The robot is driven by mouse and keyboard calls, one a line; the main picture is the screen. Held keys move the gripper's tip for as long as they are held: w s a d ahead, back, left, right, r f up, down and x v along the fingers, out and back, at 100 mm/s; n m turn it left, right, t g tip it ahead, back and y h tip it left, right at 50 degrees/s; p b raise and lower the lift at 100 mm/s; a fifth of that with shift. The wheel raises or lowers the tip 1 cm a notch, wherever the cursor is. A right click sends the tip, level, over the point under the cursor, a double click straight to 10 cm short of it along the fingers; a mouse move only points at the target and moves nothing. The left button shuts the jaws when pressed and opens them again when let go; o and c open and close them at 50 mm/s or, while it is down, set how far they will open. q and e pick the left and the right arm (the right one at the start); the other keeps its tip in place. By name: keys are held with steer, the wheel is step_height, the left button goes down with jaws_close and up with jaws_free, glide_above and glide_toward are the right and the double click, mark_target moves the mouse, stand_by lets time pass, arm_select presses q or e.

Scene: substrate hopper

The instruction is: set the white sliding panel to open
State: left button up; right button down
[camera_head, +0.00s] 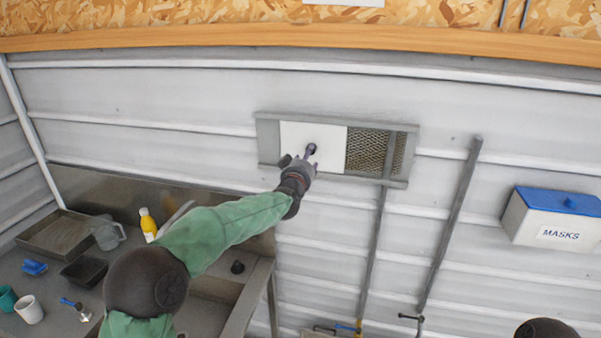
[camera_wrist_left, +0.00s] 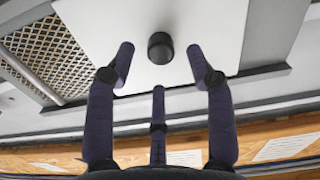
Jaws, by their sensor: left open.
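The white sliding panel (camera_head: 328,135) sits in a grey wall frame (camera_head: 268,137), covering its left and middle part. A dark mesh opening (camera_head: 367,152) shows to its right. A black round knob (camera_wrist_left: 160,48) stands on the panel (camera_wrist_left: 105,22). My left gripper (camera_head: 303,160) is in front of the panel's lower left half, with its fingers (camera_wrist_left: 160,63) open on either side of the knob in the wrist view. I cannot tell whether a finger touches the knob. In the head view the gripper hides part of the panel's lower edge. My right gripper is not in view.
A blue-lidded MASKS box (camera_head: 553,220) hangs on the wall at right. Grey upright rods (camera_head: 450,225) run below and right of the frame. A bench (camera_head: 110,205) at lower left holds trays, cups and a yellow bottle (camera_head: 148,224). A wooden beam (camera_head: 300,38) runs above.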

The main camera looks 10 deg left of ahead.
arm_select(q)
steer(key=s, duration=0.9)
steer(key=shift+s, duration=0.15)
steer(key=shift+f, duration=0.1)
steer(key=s+d+f+g+h+b, duration=0.1)
steer(key=s+f+g+b, duration=0.15)
steer(key=f, duration=1.15)
steer(key=s+d+f+m+g+b, duration=0.1)
steer(key=s+d+f+g, duration=0.15)
steer(key=f, duration=1.15)
steer(key=s+d+f+g+h+b, duration=0.1)
steer(key=s+f+g, duration=0.25)
steer(key=f, duration=0.95)
steer(key=s+d+f+g+b, duration=0.2)
steer(key=s+f+g+b, duration=0.15)
steer(key=s+f, duration=1.25)
steer(key=s+d+f+g+h+b, duration=0.1)
steer(key=s+f+g, duration=0.1)
steer(key=s+f, duration=0.3)
steer(key=s+d+f+g+h+b, duration=0.1)
steer(key=s+f+g, duration=0.2)
steer(key=s+f, duration=0.3)
steer(key=s, duration=0.5)
steer(key=shift+s+d+f+n+g, duration=0.15)
steer(key=shift+d+f+n+g, duration=0.15)
steer(key=shift+d+n, duration=0.1)
